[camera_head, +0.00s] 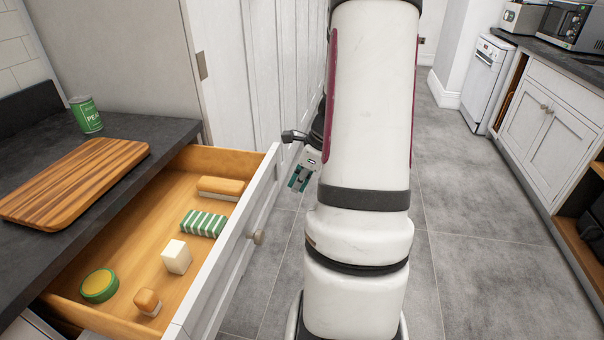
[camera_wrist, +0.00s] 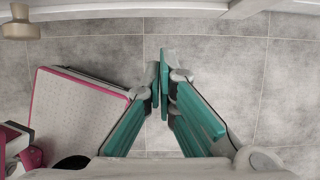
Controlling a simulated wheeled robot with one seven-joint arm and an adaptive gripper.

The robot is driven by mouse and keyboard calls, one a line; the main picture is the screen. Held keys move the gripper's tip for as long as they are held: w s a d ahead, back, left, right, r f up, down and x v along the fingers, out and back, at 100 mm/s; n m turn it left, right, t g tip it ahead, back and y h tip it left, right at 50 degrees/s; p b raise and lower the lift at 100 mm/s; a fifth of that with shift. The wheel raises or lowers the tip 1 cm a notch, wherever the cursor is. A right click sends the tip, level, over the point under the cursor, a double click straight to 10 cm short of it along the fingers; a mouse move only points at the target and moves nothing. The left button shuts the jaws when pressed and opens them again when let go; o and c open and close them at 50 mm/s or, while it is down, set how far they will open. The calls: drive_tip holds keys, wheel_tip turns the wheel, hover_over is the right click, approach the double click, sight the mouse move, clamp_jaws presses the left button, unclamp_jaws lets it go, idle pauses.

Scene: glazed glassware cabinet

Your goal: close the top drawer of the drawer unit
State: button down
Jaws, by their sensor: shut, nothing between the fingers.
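The top drawer (camera_head: 214,285) stands pulled well out from under the dark counter at the left in the head view. Its inside is light wood, its front is white, and a round knob (camera_head: 258,237) sits on that front. The knob also shows at the top left of the wrist view (camera_wrist: 18,24), with the drawer front along the top edge. My gripper (camera_head: 298,181) is beyond the far end of the front, on its outer side, apart from it. In the wrist view its teal fingers (camera_wrist: 164,80) meet, with nothing between them. My arm covers part of the gripper in the head view.
The drawer holds a green-striped block (camera_head: 203,224), a white cube (camera_head: 176,257), a round green-and-yellow item (camera_head: 99,286) and other small blocks. A wooden board (camera_head: 78,183) and a green can (camera_head: 86,115) stand on the counter. Grey floor (camera_head: 480,260) is clear to the right.

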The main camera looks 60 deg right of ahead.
drive_tip(key=shift+w+a+f, duration=0.25)
drive_tip(key=shift+w+f, duration=0.05)
drive_tip(key=shift+w, duration=0.45)
drive_tip(key=shift+w+a+f, duration=0.25)
drive_tip(key=shift+w+a, duration=0.05)
drive_tip(key=shift+w, duration=0.45)
drive_tip(key=shift+w+a+f, duration=0.25)
drive_tip(key=shift+w+f, duration=0.05)
drive_tip(key=shift+w, duration=0.45)
drive_tip(key=p, duration=0.2)
hover_over(197, 194)
drive_tip(key=shift+w+d, duration=0.1)
